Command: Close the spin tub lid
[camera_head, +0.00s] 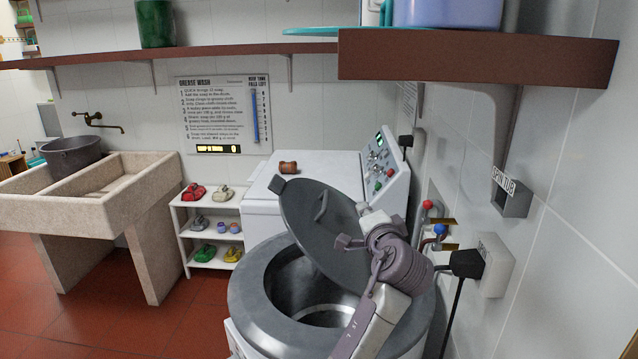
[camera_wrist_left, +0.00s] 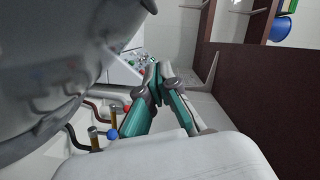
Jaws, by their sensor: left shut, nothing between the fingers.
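The spin tub (camera_head: 265,290) is a round grey metal drum at the lower middle of the head view, with its mouth open. The grey lid (camera_wrist_left: 50,65) fills the left of that view, beside the fingers. I cannot tell whether they touch. My right gripper is not in view.
A white washing machine (camera_head: 265,212) with a control panel (camera_head: 380,160) stands behind the tub. The tiled wall at right carries red and blue taps (camera_head: 428,205), a plug box (camera_head: 495,262) and a spin tub switch (camera_head: 515,197). A brown shelf (camera_head: 480,60) hangs above.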

